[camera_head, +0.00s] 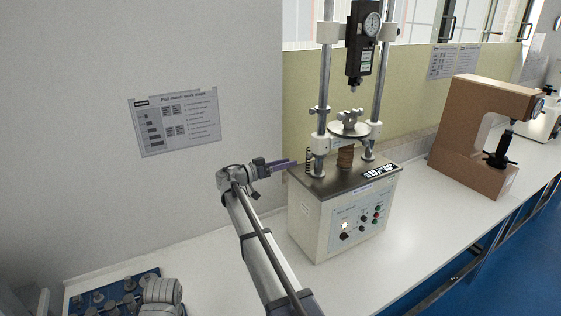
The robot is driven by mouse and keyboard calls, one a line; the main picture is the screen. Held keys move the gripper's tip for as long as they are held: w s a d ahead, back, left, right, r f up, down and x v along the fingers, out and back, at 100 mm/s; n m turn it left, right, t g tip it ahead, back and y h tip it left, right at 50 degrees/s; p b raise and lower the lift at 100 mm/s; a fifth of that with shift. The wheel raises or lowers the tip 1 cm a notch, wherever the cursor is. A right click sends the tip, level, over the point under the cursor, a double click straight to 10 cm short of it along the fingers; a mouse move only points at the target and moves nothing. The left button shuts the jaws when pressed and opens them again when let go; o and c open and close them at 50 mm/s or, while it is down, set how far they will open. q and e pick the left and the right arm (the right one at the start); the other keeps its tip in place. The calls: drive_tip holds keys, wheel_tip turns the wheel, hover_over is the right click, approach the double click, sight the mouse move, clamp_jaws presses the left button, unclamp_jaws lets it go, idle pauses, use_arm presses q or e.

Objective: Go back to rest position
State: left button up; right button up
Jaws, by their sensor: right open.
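My right arm reaches up from the bottom middle. Its gripper (284,164) points right, with its purplish fingers close to the left edge of the tester's dark top plate. The gripper is open and I see nothing held in it. My left gripper is not in view.
A blue tray (152,273) with several metal parts lies at the lower left. A brown tester (475,130) stands on the white bench (420,230) to the right. A grey wall with a work-steps sign (176,121) is behind my right arm. Bench space between the testers is clear.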

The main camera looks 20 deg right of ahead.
drive_tip(key=s+a+f+n+y+b, duration=0.1)
drive_tip(key=s+a+f+n+y, duration=0.4)
drive_tip(key=s+a+f, duration=0.3)
drive_tip(key=s+a+f+n+g+y, duration=0.1)
drive_tip(key=s+a+f+n+y, duration=0.5)
drive_tip(key=s+a, duration=0.9)
drive_tip(key=s+a+f+n+y+b, duration=0.1)
drive_tip(key=s+a+f+n+y, duration=0.4)
drive_tip(key=s+a+f, duration=0.5)
drive_tip(key=s+a+n, duration=0.1)
drive_tip(key=s+a, duration=0.1)
drive_tip(key=s, duration=0.2)
drive_tip(key=shift+s+f+g+y+b, duration=0.15)
drive_tip(key=shift+f+g+y+b, duration=0.15)
drive_tip(key=shift+g+y, duration=0.1)
